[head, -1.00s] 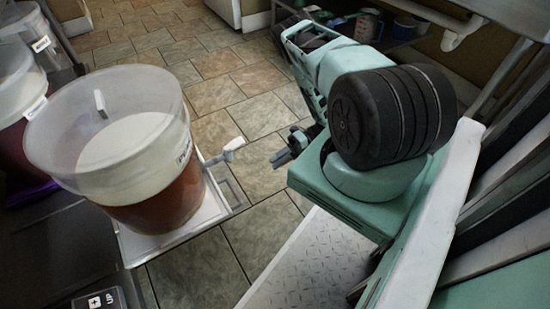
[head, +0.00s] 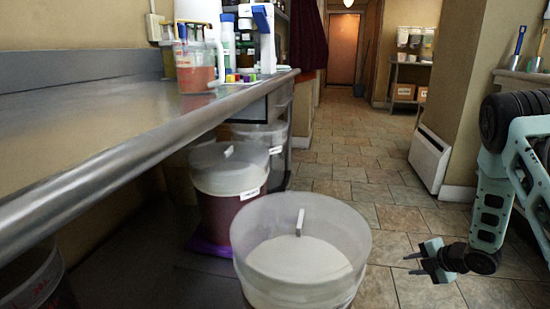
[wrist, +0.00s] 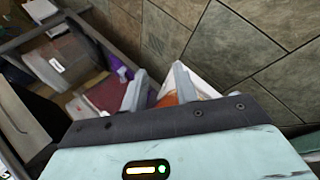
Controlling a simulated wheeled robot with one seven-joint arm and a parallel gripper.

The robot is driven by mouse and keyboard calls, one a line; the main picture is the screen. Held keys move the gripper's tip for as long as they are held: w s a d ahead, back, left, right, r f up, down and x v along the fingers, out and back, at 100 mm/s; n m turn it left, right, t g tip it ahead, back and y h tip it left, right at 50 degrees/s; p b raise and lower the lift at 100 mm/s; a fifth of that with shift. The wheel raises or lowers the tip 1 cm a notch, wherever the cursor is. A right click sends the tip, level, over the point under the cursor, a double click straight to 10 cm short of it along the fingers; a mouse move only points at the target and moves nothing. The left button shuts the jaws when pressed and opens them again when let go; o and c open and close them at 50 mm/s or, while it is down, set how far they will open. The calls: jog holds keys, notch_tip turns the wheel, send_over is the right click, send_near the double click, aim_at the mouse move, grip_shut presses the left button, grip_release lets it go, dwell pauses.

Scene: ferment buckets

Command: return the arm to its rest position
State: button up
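My gripper (head: 430,262) hangs at the lower right in the head view, with my mint-green arm bent above it. Its two fingers stand apart with nothing between them. In the wrist view my gripper (wrist: 160,92) shows two pale fingers with a gap between them. The nearest bucket (head: 302,262), clear-walled with a white lid and handle, stands left of my gripper and apart from it.
A second bucket (head: 229,190) with dark red contents stands further back beside the steel counter (head: 110,130). A jug of pinkish liquid (head: 198,65) and bottles stand on the counter. A white heater (head: 430,158) is against the wall. Tiled floor (head: 345,175) is open between.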

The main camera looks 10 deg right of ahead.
jog(key=a+r+m+h, duration=0.3)
jog(key=r+m, duration=0.4)
jog(key=r, duration=0.4)
jog(key=s+a+r+m+g+h, duration=0.1)
jog(key=s+a+r+m+g, duration=0.2)
jog(key=s+a+r+m, duration=0.55)
jog(key=s+a+r+n+g+y, duration=0.1)
jog(key=s+a+r+g, duration=0.15)
jog(key=s+a, duration=0.95)
jog(key=s+a+r+n+g, duration=0.2)
jog(key=s+a+r, duration=0.1)
jog(key=s+a, duration=0.9)
notch_tip(320, 180, up, 38)
jog(key=w+p, duration=0.1)
jog(key=p, duration=3.7)
jog(key=shift+d+f+m, duration=0.2)
jog(key=shift+m, duration=0.15)
